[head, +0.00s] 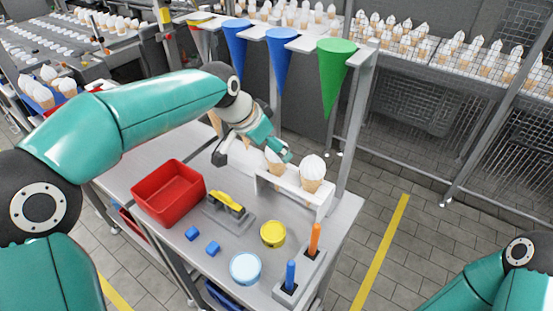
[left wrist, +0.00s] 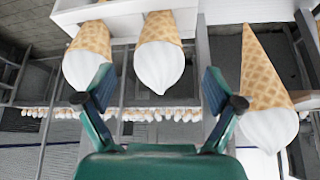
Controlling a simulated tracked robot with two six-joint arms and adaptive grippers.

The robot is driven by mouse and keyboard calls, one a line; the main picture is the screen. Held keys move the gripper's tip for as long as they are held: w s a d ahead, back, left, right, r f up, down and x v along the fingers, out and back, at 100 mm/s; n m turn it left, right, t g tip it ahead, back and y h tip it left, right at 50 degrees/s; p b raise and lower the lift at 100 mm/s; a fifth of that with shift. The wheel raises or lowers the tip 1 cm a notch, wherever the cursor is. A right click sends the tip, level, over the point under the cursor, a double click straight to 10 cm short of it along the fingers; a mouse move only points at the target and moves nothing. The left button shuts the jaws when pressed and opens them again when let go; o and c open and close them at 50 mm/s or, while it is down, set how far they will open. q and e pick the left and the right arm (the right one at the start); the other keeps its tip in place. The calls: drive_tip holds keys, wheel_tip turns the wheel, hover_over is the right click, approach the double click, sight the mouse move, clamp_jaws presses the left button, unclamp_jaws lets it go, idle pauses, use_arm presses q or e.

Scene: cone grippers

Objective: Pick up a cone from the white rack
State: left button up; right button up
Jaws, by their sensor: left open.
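The right cone (head: 312,172) is clear; the left cone (head: 275,168) is partly covered by my left gripper (head: 280,150). In the left wrist view the picture is inverted, with the rack (left wrist: 215,12) at the top. There my left gripper (left wrist: 160,88) is open and empty, its fingers on either side of the middle cone (left wrist: 162,60). Another cone (left wrist: 90,55) is at the left, and a larger one (left wrist: 268,95) at the right. My right gripper is out of view.
A red bin (head: 168,193), a yellow car on a grey stand (head: 228,207), blue cubes (head: 212,248), a yellow disc (head: 273,234), a light-blue disc (head: 245,268) and pegs (head: 314,240) are on the table. Colored funnels (head: 334,75) hang behind the rack.

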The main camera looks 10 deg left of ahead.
sight(277, 168)
use_arm(q)
drive_tip(key=p+x, duration=0.1)
drive_tip(key=x, duration=0.4)
drive_tip(key=c, duration=1)
